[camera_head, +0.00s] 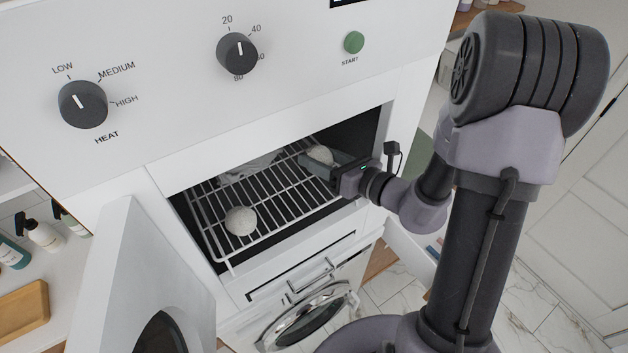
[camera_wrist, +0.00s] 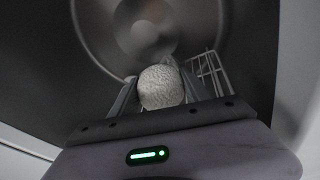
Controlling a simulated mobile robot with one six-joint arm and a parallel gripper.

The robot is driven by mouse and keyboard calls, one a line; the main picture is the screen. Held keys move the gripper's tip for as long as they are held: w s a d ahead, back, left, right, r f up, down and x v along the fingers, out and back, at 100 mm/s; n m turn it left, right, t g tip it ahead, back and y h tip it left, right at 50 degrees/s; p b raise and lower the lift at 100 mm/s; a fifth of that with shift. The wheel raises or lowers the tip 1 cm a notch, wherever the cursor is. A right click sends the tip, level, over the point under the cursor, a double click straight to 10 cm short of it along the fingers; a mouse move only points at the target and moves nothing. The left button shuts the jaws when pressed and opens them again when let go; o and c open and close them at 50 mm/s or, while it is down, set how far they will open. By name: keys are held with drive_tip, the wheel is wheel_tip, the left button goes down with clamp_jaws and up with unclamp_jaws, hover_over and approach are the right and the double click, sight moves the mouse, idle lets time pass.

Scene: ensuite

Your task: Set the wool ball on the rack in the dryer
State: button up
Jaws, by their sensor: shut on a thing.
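The dryer's wire rack (camera_head: 277,201) sits inside the open dryer compartment in the head view. My gripper (camera_head: 322,167) reaches into the right side of the compartment and is shut on a white wool ball (camera_head: 320,155). In the wrist view this wool ball (camera_wrist: 161,87) sits between the two fingers (camera_wrist: 160,98). The held ball is over the right part of the rack; I cannot tell whether it touches the wires. A second white wool ball (camera_head: 240,221) rests on the front left of the rack.
The open dryer door (camera_head: 150,280) hangs at the lower left. The control panel with knobs (camera_head: 237,50) is above the opening. The middle of the rack is clear.

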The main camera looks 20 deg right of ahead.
sight(315, 183)
drive_tip(key=shift+w+a+r, duration=0.1)
drive_tip(key=shift+w+a, duration=0.05)
drive_tip(key=shift+w, duration=0.4)
drive_tip(key=shift+w+a, duration=0.15)
drive_tip(key=shift+w, duration=0.4)
drive_tip(key=f, duration=0.2)
drive_tip(key=shift+s+f+b, duration=0.25)
drive_tip(key=shift+f+b, duration=0.05)
drive_tip(key=shift+b, duration=0.1)
wheel_tip(315, 183, down, 5)
drive_tip(key=shift+w+r+b, duration=0.15)
drive_tip(key=shift+r+b, duration=0.05)
drive_tip(key=shift+b, duration=0.45)
drive_tip(key=shift+w, duration=0.1)
drive_tip(key=shift+f, duration=0.15)
drive_tip(key=o, duration=1.5)
